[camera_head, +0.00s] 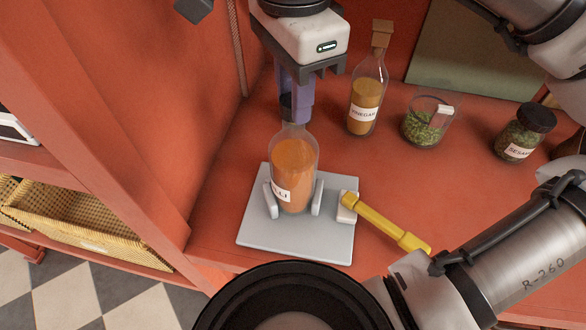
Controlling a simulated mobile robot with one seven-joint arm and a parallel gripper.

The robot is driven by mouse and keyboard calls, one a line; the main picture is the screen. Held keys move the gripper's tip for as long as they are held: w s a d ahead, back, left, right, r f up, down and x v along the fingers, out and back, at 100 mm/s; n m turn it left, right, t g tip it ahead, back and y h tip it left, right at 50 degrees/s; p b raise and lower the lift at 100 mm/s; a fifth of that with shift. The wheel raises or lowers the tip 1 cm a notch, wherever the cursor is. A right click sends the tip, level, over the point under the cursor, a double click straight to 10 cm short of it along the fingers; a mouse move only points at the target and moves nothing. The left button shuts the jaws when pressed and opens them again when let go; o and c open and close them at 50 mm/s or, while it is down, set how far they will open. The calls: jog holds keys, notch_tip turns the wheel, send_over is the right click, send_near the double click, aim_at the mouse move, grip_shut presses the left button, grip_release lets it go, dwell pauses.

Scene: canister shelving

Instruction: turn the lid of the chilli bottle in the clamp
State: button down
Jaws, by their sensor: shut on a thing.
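The chilli bottle (295,165) stands upright in the clamp on a grey base plate (260,235). It is clear with orange-brown contents, and its label is partly seen, ending in "LI". Two pale clamp jaws (317,197) stand on either side of its lower part. My gripper (296,108) points down from above and is shut on the dark lid (287,103) at the bottle's top. The fingers hide much of the lid. A yellow clamp lever (385,222) reaches out to the right from a white block on the plate.
A vinegar bottle (365,95) with a cork-coloured stopper stands behind to the right. A glass jar of green herbs (424,124) and a dark-lidded sesame jar (522,135) stand farther right. A red wall rises on the left. My arm link crosses the lower right.

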jog(key=shift+n, duration=0.9)
jog(key=n+p, duration=0.2)
jog(key=n, duration=0.1)
jog(key=shift+r, duration=0.25)
jog(key=n+p, duration=0.2)
jog(key=n, duration=0.5)
jog(key=shift+f+p, duration=0.15)
jog(key=shift+p, duration=0.25)
jog(key=n+p, duration=0.1)
jog(key=n, duration=0.4)
jog(key=shift+f, duration=0.1)
jog(key=n, duration=0.6)
jog(key=shift+f+p, duration=0.1)
jog(key=shift+p, duration=0.2)
jog(key=c, duration=1.1)
grip_release()
